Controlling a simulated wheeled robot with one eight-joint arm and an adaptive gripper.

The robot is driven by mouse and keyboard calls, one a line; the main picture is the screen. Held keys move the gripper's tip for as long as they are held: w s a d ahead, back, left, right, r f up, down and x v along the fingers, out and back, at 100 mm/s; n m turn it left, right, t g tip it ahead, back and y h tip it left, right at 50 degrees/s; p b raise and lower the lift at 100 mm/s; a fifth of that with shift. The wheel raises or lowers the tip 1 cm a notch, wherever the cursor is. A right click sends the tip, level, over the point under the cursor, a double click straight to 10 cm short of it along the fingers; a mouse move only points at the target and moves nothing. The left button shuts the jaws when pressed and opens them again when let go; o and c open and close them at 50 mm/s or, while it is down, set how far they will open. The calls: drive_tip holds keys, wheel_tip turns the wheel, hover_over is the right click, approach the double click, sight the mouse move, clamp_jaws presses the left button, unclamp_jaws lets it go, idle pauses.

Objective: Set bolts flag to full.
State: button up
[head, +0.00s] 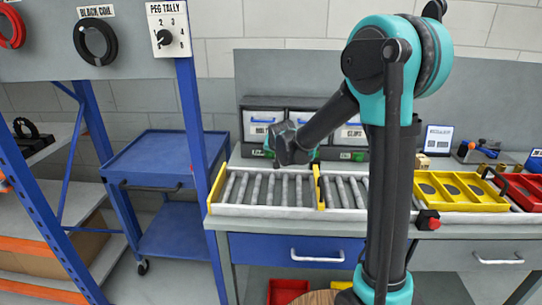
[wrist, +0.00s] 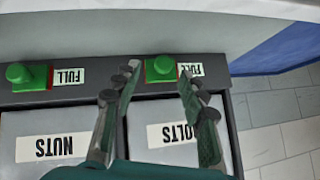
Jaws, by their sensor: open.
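In the wrist view, which shows the labels upside down, the bolts flag is a green knob on a green slider (wrist: 160,68) with a red strip at its right edge, beside a FULL label (wrist: 196,69). It sits on the dark rail above the bin labelled BOLTS (wrist: 190,133), whose label is partly hidden. My gripper (wrist: 158,78) is open and empty, with its fingertips on either side of the flag; I cannot tell if they touch it. In the head view my gripper (head: 285,150) is at the left of the bin row.
A matching green flag (wrist: 22,75) stands over the NUTS bin (wrist: 60,150).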

drive_tip(key=v, duration=0.9)
drive_tip(key=shift+s, duration=0.1)
